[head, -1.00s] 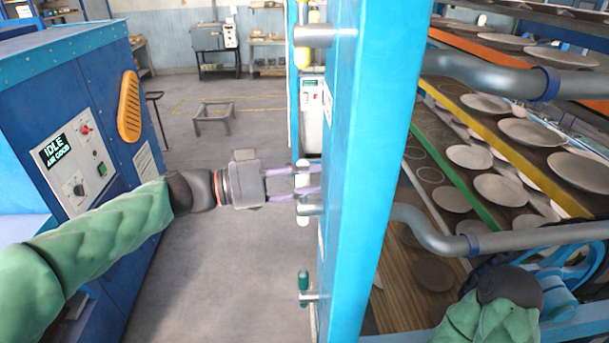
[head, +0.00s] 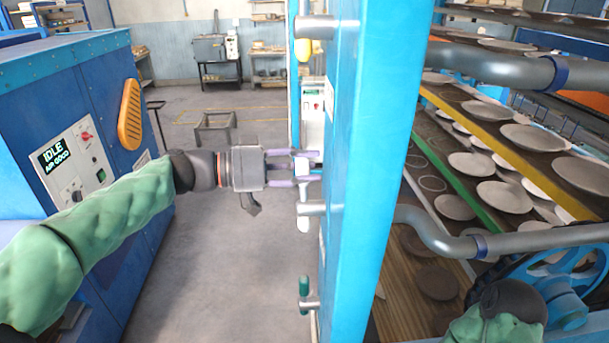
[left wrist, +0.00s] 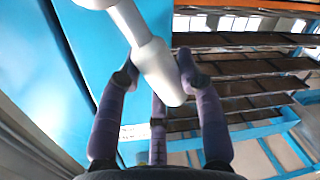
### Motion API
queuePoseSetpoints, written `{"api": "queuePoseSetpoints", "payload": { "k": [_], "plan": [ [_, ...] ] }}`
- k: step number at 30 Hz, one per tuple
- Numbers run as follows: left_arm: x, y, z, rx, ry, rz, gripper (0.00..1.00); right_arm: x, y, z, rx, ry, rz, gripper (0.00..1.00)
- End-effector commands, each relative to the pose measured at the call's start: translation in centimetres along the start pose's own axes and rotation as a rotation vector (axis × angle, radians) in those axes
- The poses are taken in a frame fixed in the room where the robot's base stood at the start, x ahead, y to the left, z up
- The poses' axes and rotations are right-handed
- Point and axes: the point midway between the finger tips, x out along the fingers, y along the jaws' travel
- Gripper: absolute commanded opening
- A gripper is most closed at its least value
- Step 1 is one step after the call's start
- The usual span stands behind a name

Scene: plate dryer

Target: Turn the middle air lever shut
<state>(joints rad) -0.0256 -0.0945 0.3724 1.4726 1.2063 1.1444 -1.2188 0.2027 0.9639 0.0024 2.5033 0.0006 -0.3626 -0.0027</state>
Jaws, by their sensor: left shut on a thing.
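The middle air lever (head: 303,222) is white and stands upright on a grey stub pipe at the left side of the blue post. In the left wrist view, the white lever (left wrist: 158,72) runs slantwise between my purple fingers. My left gripper (head: 307,166) is shut on its upper end, and the fingers hide part of it. The gripper also shows in the left wrist view (left wrist: 158,80). My right gripper is outside the frames.
The blue post (head: 365,170) stands just right of my left gripper. Racks of plates (head: 500,195) and grey pipes (head: 500,240) fill the right. A blue cabinet (head: 60,110) with a panel reading "IDLE AIR GOOD" is at left. Open floor lies between.

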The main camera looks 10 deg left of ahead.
Motion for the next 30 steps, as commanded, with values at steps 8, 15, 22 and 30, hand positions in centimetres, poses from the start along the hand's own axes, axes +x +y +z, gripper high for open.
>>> {"api": "queuePoseSetpoints", "payload": {
  "k": [8,15,22,30],
  "plan": [
    [0.3,-2.4,0.0,-0.26,-0.039,-0.003,0.0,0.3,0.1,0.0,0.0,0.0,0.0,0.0],
    [0.6,-4.2,0.6,-0.487,-0.075,-0.003,0.0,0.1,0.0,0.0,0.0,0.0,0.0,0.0],
    [0.9,-5.7,1.5,-0.7,-0.109,-0.003,0.0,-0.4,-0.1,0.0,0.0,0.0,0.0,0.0],
    [1.1,-7.0,2.8,-0.907,-0.143,-0.003,0.0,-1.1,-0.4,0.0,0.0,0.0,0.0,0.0]
  ]
}}
